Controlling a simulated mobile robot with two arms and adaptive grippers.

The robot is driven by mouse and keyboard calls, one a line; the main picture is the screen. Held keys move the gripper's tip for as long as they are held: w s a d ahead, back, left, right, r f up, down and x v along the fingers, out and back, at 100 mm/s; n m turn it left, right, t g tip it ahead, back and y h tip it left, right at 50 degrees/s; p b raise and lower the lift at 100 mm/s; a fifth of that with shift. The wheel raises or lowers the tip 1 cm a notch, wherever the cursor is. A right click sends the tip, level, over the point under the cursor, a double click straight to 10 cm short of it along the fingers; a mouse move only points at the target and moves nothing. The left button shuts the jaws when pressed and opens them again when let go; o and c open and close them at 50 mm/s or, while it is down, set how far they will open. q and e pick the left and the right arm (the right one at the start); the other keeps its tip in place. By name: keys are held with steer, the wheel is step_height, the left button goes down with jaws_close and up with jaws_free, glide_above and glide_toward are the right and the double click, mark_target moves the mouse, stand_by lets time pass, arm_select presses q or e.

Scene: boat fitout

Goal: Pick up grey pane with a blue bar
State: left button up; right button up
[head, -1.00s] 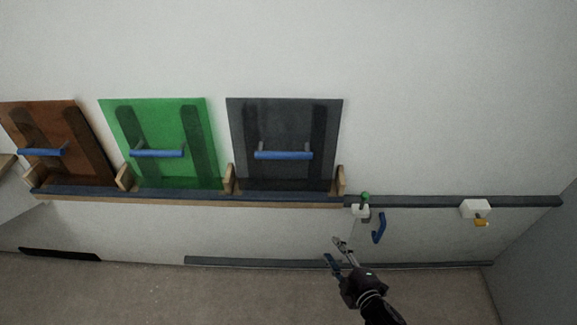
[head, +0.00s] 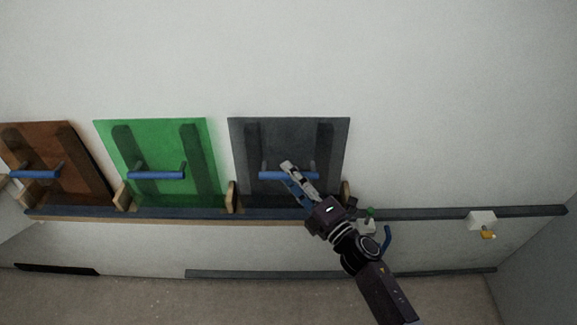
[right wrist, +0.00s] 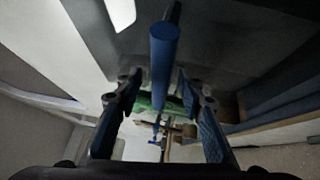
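The grey pane (head: 289,136) leans against the wall in the rack, the rightmost of the three panes in the head view. In the right wrist view the blue bar (right wrist: 164,70) runs between the two open fingers (right wrist: 160,105), seen nearly end-on. The fingers look apart from the bar. The pane (right wrist: 225,30) fills the upper part of that view. My left gripper is not in view.
A green pane (head: 158,135) and a brown pane (head: 45,140) with blue bars stand to the left. Wooden dividers (head: 231,197) separate the slots. The wall above is clear.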

steer(key=shift+w+a, duration=0.25)
steer(key=shift+w, duration=0.05)
steer(key=shift+c, duration=0.2)
jaws_close()
steer(key=shift+r, duration=0.25)
